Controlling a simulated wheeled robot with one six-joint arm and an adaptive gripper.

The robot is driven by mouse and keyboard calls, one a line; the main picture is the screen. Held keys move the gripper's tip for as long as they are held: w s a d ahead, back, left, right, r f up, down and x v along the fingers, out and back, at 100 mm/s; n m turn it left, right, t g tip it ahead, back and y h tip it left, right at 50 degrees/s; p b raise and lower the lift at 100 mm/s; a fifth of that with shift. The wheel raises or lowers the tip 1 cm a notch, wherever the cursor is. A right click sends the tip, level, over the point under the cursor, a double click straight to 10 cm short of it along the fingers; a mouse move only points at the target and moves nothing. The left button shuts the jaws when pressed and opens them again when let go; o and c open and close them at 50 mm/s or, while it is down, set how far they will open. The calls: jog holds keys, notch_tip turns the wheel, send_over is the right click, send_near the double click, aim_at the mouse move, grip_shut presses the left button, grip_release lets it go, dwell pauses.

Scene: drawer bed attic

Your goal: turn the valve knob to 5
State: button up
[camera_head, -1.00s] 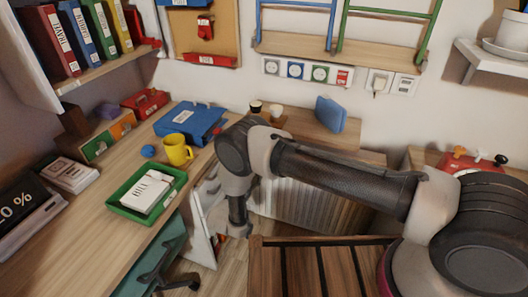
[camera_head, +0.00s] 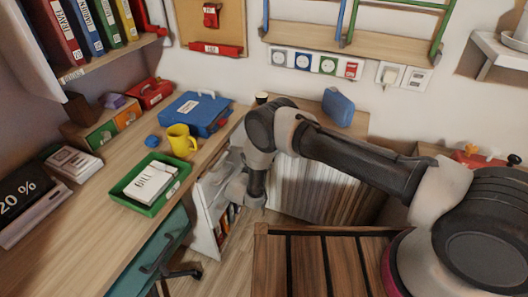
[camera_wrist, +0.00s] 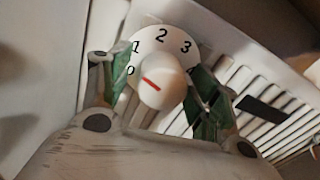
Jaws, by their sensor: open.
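In the wrist view a round white valve knob (camera_wrist: 158,84) has a short red mark on its end face. A white collar (camera_wrist: 162,42) behind it shows the numbers 0, 1, 2 and 3. A 5 is not in view, and I cannot tell which number the mark indicates. My gripper (camera_wrist: 152,76) is open, with one green-padded finger on each side of the knob. I cannot tell whether either finger touches it. In the head view my gripper (camera_head: 238,188) is low beside the radiator's left end, and the knob is hidden.
The ribbed radiator (camera_head: 320,188) stands against the back wall, with slats right behind the knob in the wrist view. A white cabinet (camera_head: 208,205) with books is close left of my gripper. The desk (camera_head: 75,228) is left, and a slatted wooden top (camera_head: 305,265) is in front.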

jog(key=c, duration=1)
